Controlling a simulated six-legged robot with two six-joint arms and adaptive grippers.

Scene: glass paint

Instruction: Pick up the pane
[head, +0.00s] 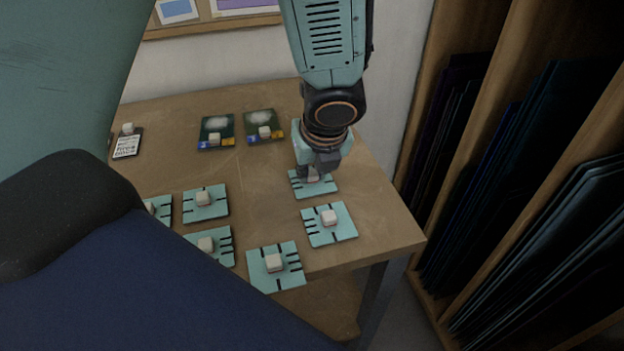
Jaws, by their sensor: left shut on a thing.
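Several teal panes with black edge marks and a pale knob each lie on the wooden table (160,108). My left gripper (313,174) points down and is shut on the pale knob of one pane (325,187) near the table's right edge. That pane seems to lie flat at table level; I cannot tell whether it touches the wood. The fingers hide most of its knob. Other teal panes are one just in front (343,233), one at the front edge (288,281), and others (217,212) to the left. My right gripper is not in view.
Two dark cards with pale knobs, a left one (217,122) and a right one (259,119), lie at the back. A white printed card (126,147) lies at the left. A wooden rack (493,150) with dark sheets stands at the right. The table's middle is bare.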

